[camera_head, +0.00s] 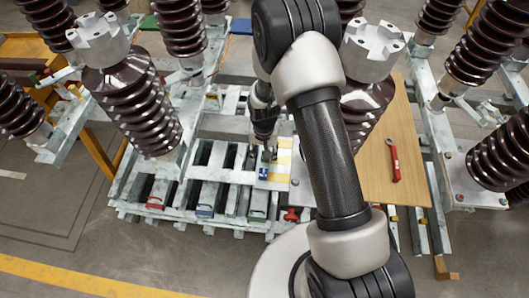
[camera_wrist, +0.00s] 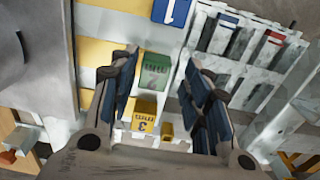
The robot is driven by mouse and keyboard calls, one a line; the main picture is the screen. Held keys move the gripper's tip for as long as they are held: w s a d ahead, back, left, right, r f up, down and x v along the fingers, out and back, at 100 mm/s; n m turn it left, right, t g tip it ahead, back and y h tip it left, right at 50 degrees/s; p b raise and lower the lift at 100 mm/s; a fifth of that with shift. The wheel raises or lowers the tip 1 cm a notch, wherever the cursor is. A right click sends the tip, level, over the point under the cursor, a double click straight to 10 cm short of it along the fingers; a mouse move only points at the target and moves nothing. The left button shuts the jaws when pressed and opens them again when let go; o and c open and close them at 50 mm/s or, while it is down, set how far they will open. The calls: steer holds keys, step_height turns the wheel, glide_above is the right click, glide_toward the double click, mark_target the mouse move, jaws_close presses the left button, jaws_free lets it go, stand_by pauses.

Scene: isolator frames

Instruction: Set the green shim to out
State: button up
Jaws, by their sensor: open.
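The green shim (camera_wrist: 155,72), marked with a 2, shows in the wrist view between the two dark blue finger pads of my gripper (camera_wrist: 161,64). The fingers stand apart on either side of it, and I cannot tell whether either touches it. A yellow shim (camera_wrist: 144,112) marked 3 lies just below it in that view, and a blue shim (camera_wrist: 171,10) marked 1 lies above it. In the head view my gripper (camera_head: 264,143) points down over the frame, near the blue shim (camera_head: 265,173). The green shim is not clear there.
The pale metal frame (camera_head: 190,172) has several slots with coloured pieces along its front. Brown ribbed insulators (camera_head: 135,100) stand close on both sides of my arm. A wooden board (camera_head: 405,160) with a red-handled tool (camera_head: 394,160) lies at the right. Floor is open at the lower left.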

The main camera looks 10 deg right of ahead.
step_height(320, 180, up, 12)
stand_by(0.7)
stand_by(0.4)
steer(key=s+d+r+n+t+b, duration=0.1)
steer(key=s+r, duration=0.3)
steer(key=r, duration=0.4)
steer(key=s+d+r+n+t+b, duration=0.1)
steer(key=s+d+r, duration=0.15)
steer(key=r, duration=0.55)
steer(key=s+r+t+b, duration=0.1)
steer(key=s+r, duration=0.1)
steer(key=s, duration=0.6)
steer(key=s+d+r+n+t+b, duration=0.1)
steer(key=s+r, duration=0.2)
steer(key=s, duration=0.5)
steer(key=shift+s+r+n+t, duration=0.15)
steer(key=shift+r+n+t, duration=0.15)
